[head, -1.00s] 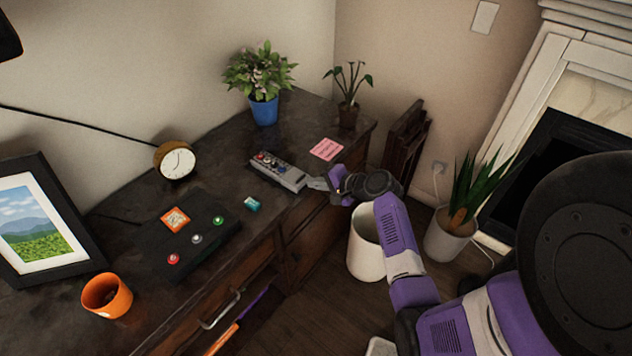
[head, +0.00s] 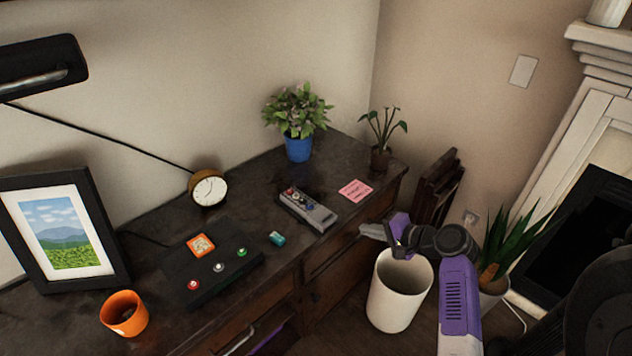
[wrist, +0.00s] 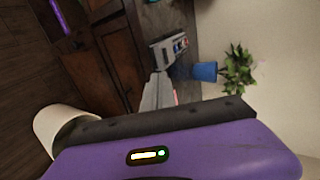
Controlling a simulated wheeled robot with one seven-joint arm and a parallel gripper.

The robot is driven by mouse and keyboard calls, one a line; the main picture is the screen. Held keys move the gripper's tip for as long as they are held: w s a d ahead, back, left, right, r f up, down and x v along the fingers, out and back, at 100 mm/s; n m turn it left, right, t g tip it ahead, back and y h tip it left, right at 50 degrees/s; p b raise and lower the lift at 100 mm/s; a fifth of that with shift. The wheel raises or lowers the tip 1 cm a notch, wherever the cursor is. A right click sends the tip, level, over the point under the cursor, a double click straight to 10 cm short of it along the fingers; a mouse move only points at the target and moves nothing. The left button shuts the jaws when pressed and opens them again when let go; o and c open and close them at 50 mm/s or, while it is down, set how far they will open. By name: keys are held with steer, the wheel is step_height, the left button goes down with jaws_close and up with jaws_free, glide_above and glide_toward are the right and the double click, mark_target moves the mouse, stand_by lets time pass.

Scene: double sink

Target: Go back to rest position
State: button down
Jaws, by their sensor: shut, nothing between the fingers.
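My gripper (head: 371,232) is shut and empty. In the head view it is at the right, in front of the desk's right front edge and above the white bin (head: 399,290). It points left toward the desk. In the wrist view the grey fingers (wrist: 157,92) are together, with a grey remote (wrist: 166,52) beyond them. In the head view the remote (head: 307,208) lies on the desk, apart from my gripper.
The dark desk (head: 330,268) holds a button box (head: 215,262), a teal item (head: 277,238), a pink note (head: 355,190), an orange mug (head: 124,313), a clock (head: 209,189), a picture frame (head: 60,235) and two plants. A floor plant (head: 505,245) stands near the fireplace. A drawer is open.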

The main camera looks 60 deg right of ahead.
steer(key=s+d+r+h, duration=0.2)
steer(key=d+r+h, duration=0.1)
steer(key=d+h, duration=0.15)
steer(key=s+a+r+n+t, duration=0.1)
steer(key=a+r+n, duration=0.3)
steer(key=a, duration=0.6)
steer(key=s+a+r+n+t, duration=0.1)
steer(key=s+a+r+n, duration=0.1)
steer(key=a+n, duration=0.5)
steer(key=s+a+r+n+t, duration=0.1)
steer(key=a+r+n, duration=0.2)
steer(key=a, duration=0.9)
steer(key=s+a+n+y, duration=0.6)
steer(key=s+a, duration=0.3)
steer(key=a, duration=0.4)
steer(key=shift+a+r+n+y, duration=0.2)
steer(key=shift+r+n+y, duration=0.15)
steer(key=shift+y, duration=0.2)
